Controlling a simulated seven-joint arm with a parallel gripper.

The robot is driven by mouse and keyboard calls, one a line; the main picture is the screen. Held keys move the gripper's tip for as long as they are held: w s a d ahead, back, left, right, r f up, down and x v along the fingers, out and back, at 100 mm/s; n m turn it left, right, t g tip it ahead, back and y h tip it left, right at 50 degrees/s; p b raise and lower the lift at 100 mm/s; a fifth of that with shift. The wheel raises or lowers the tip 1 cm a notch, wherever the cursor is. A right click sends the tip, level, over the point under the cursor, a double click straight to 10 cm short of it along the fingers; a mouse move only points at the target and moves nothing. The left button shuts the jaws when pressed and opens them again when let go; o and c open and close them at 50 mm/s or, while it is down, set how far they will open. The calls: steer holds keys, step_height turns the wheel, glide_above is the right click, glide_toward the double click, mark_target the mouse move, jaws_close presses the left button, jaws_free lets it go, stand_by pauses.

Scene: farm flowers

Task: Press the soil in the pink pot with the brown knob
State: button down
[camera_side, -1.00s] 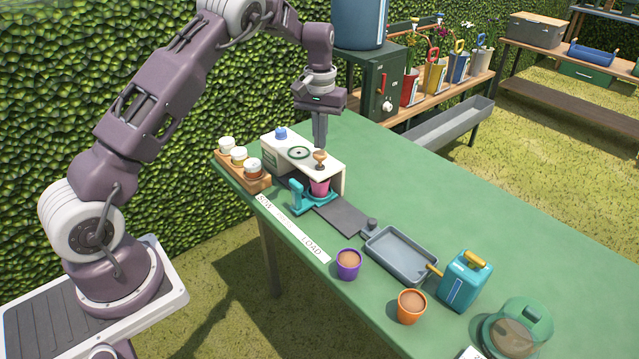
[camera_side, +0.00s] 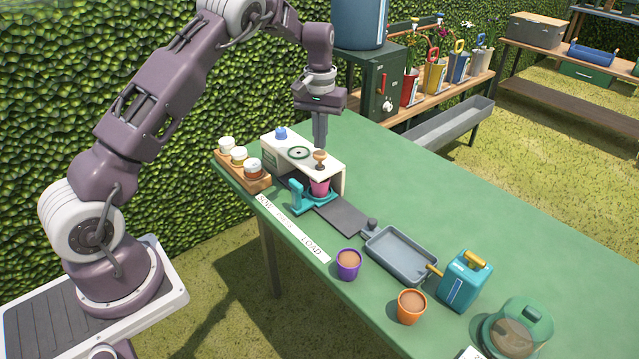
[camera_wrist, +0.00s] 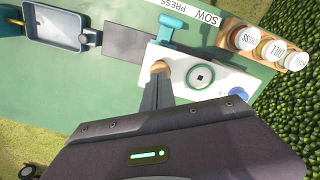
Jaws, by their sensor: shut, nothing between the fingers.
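The pink pot (camera_side: 320,187) sits in a teal holder (camera_side: 299,197) under the top of a white stand (camera_side: 338,173). Its soil is hidden by the stand. The brown knob (camera_side: 320,155) stands up from the stand's top, above the pot. My gripper (camera_side: 320,146) is shut and empty, pointing down at the knob's top. In the wrist view the fingertips (camera_wrist: 158,80) partly cover the knob (camera_wrist: 159,67). I cannot tell whether they touch it. The pot is not visible in the wrist view.
On the stand are a green ring (camera_side: 299,152) and a blue knob (camera_side: 281,133). A wooden rack of jars (camera_side: 262,183) is at its left. A purple pot (camera_side: 348,264), an orange pot (camera_side: 411,306), a grey tray (camera_side: 402,255) and a teal can (camera_side: 466,280) stand nearer.

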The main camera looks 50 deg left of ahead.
mark_target(320, 153)
stand_by(0.4)
steer(key=shift+f, duration=1.8)
steer(key=shift+r, duration=1.8)
steer(key=shift+r, duration=0.1)
step_height(320, 153, up, 5)
steer(key=shift+r, duration=0.4)
